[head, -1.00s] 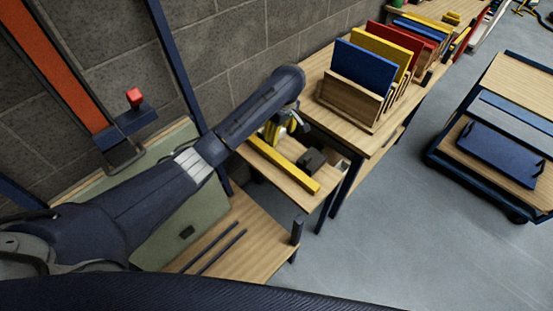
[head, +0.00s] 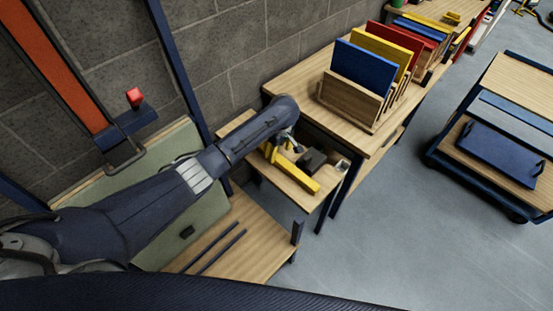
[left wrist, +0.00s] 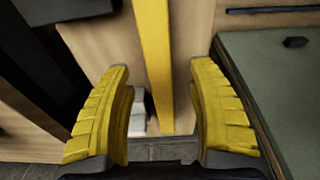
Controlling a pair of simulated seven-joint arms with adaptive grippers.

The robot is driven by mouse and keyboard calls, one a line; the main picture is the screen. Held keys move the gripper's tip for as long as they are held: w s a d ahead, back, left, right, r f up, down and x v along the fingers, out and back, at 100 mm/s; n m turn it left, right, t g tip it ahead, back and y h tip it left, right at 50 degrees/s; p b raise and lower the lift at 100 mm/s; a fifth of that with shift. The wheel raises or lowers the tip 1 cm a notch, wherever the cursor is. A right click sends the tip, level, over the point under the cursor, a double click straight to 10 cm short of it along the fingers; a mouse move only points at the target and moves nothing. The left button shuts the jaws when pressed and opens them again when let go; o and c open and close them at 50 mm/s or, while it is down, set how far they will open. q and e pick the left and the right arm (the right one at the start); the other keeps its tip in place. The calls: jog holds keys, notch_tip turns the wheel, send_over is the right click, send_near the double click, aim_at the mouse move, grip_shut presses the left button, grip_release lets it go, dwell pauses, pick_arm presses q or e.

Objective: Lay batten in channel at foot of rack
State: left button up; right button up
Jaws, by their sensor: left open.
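A yellow batten (head: 300,175) lies on a small wooden table between the taller table and the green board. My left gripper (head: 281,146) is over its far end, which is partly hidden by the gripper. In the left wrist view the batten (left wrist: 155,65) runs between the two open yellow fingers of the gripper (left wrist: 162,85), with a gap on both sides. Two parallel dark strips (head: 215,250), possibly the channel, lie on a low wooden top in front of the leaning green board (head: 190,232). My right gripper is out of view.
A dark block (head: 312,160) sits close beside the batten. Upright coloured panels (head: 365,68) stand in a rack on the taller table (head: 300,82). A blue cart (head: 500,150) is at the right. Grey floor between is clear.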

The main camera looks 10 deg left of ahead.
aim_at(277, 156)
pick_arm(q)
jog(key=shift+w+a+f, duration=0.1)
jog(key=shift+w+f, duration=0.05)
jog(key=shift+f, duration=1.05)
jog(key=shift+w+a+f, duration=0.1)
jog(key=shift+f, duration=1.05)
grip_shut()
